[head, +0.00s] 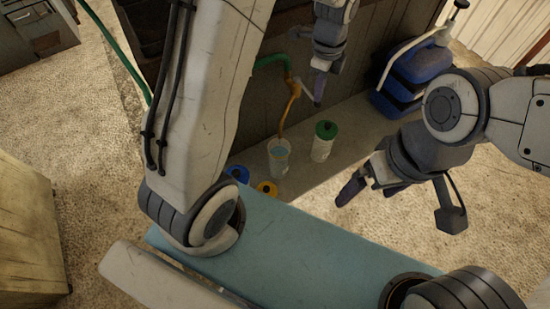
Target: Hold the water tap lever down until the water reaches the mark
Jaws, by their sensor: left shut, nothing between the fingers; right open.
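The orange tap (293,95) hangs at the dark panel, its spout pointing down over a clear cup (279,160). A pale lever (307,93) sticks out on the tap's right side. The cup stands upright on the shelf, with bluish water in it; no mark on it can be made out. My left gripper (320,87) is shut and empty, pointing down right at the lever; whether it touches cannot be told. My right gripper (361,184) is open and empty, lower right, away from the tap.
A white bottle with a green lid (323,142) stands right of the cup. A blue lid (238,173) and a yellow lid (267,187) show in front. A blue jug (408,75) stands at the right. A green hose (271,60) runs to the tap.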

